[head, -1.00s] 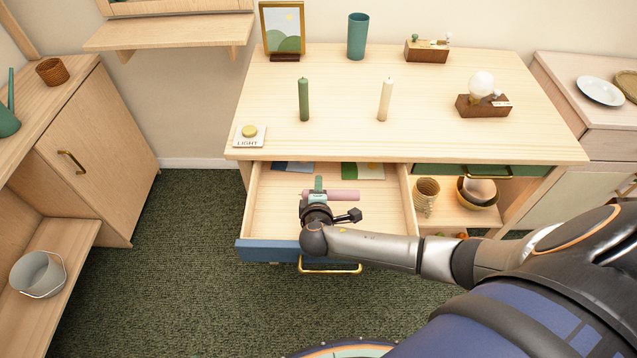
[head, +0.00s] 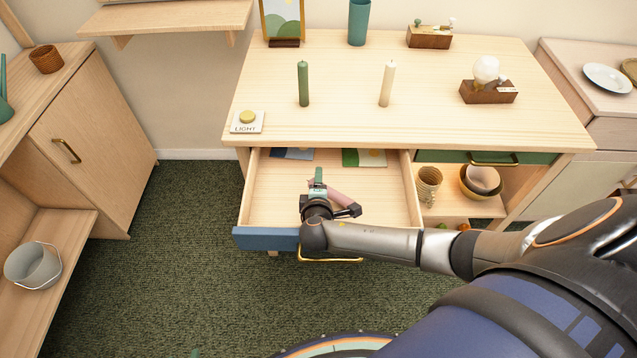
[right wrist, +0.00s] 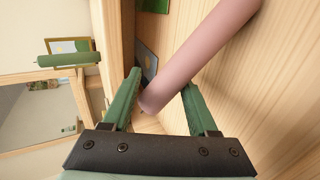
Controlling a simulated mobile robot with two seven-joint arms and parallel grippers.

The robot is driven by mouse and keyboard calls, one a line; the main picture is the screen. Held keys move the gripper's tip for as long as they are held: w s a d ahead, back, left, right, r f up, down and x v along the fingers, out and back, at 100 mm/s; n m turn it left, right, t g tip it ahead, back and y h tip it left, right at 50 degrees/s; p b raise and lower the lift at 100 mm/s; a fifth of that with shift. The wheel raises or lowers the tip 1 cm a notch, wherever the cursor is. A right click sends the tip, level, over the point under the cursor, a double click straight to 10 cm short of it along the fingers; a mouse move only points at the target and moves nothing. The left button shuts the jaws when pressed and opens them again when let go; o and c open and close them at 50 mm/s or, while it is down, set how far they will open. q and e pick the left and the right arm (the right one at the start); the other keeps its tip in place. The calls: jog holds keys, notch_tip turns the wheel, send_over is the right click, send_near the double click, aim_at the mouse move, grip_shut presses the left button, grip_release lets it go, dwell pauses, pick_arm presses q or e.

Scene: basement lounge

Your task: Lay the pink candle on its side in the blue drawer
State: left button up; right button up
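The blue-fronted drawer (head: 262,240) is pulled open under the table. The pink candle (head: 345,198) is inside it, lying on its side at a slant; my arm and gripper cover part of it. My right gripper (head: 318,180) is over the drawer, at the candle's left part. In the right wrist view the green fingers (right wrist: 162,80) are spread apart. The candle (right wrist: 208,45) slants between and beyond them, its near end close to the left finger. It looks rested on the drawer's wooden bottom; exact contact is hard to tell. My left gripper is out of view.
On the tabletop (head: 345,125) stand a green candle (head: 303,85), a cream candle (head: 387,84), a light button (head: 247,119) and a wooden block with a white globe (head: 487,90). Flat cards (head: 365,157) lie at the drawer's back. Open shelves (head: 452,200) are right of it.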

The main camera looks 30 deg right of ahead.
jog(key=shift+o, duration=0.5)
jog(key=v, duration=1.2)
jog(key=shift+s+p, duration=0.3)
jog(key=shift+p, duration=0.15)
jog(key=shift+a, duration=0.1)
